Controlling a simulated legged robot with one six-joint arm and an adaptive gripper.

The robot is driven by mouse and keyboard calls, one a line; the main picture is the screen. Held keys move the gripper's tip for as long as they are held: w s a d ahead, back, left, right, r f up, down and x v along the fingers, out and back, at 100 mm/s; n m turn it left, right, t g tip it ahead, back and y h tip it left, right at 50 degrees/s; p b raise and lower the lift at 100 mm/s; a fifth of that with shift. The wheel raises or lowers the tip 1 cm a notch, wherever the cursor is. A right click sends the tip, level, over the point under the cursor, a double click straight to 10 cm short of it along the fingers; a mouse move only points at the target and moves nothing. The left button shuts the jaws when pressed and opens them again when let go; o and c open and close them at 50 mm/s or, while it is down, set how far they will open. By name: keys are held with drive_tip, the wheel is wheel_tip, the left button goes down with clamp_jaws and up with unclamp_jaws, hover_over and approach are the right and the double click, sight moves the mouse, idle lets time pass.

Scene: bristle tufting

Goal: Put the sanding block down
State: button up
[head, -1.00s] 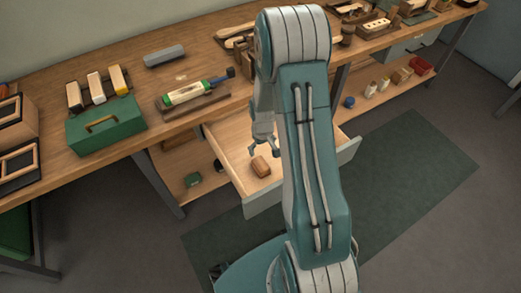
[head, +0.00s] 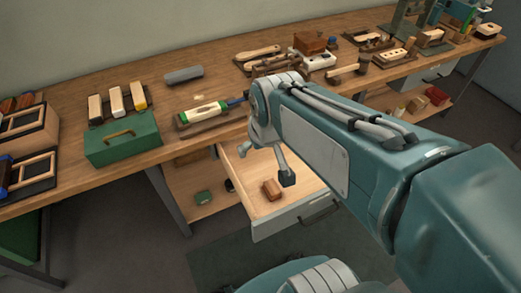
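My gripper (head: 265,165) hangs over the drawer, above and apart from the block in the picture. Its two fingers look spread, one pale on the left and one with a dark tip on the right. Nothing shows between them. My arm hides part of the bench and of the drawer's right back.
The workbench (head: 60,180) holds a green box (head: 122,140), a grey block (head: 183,75) and a green-handled tool (head: 205,112) on a brown rest. Several brushes and blocks stand at the back right. The drawer's front wall (head: 290,222) sticks out from the bench.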

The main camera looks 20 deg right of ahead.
drive_tip(key=s+a+r+t, duration=0.1)
drive_tip(key=s+a+r, duration=0.1)
drive_tip(key=s, duration=0.5)
drive_tip(key=shift+r, duration=0.65)
idle(0.6)
drive_tip(key=g, duration=0.5)
hover_over(273, 187)
wheel_tip(273, 187, down, 36)
drive_tip(key=shift+s+a+r, duration=0.1)
drive_tip(key=shift+r, duration=0.05)
wheel_tip(273, 187, down, 11)
